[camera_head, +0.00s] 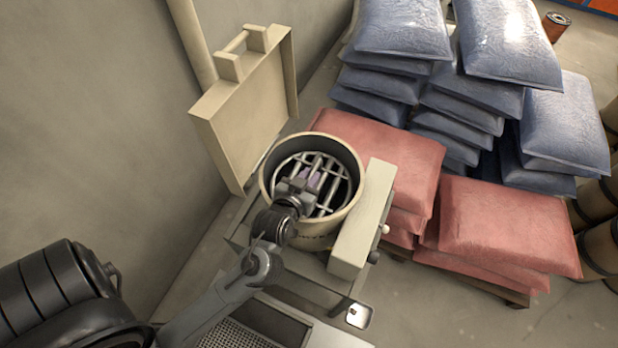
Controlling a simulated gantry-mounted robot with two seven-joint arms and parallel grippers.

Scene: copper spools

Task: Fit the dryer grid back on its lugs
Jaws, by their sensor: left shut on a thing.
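The dryer grid (327,203), a round frame of pale metal bars, sits inside the mouth of the cream round dryer drum (355,202). My left gripper (308,186) reaches over the drum's near rim and is shut on the grid. The gripper hides the grid's left near part. I cannot tell whether the grid rests on its lugs, as the lugs do not show clearly. Something purple shows between the bars below. My right gripper is not in view.
The dryer's open lid (245,110) stands up at the left against the wall. A cream box (362,220) is fixed at the drum's right. Red sacks (510,225) and blue sacks (510,40) are stacked to the right and behind. A perforated tray (240,335) lies in front.

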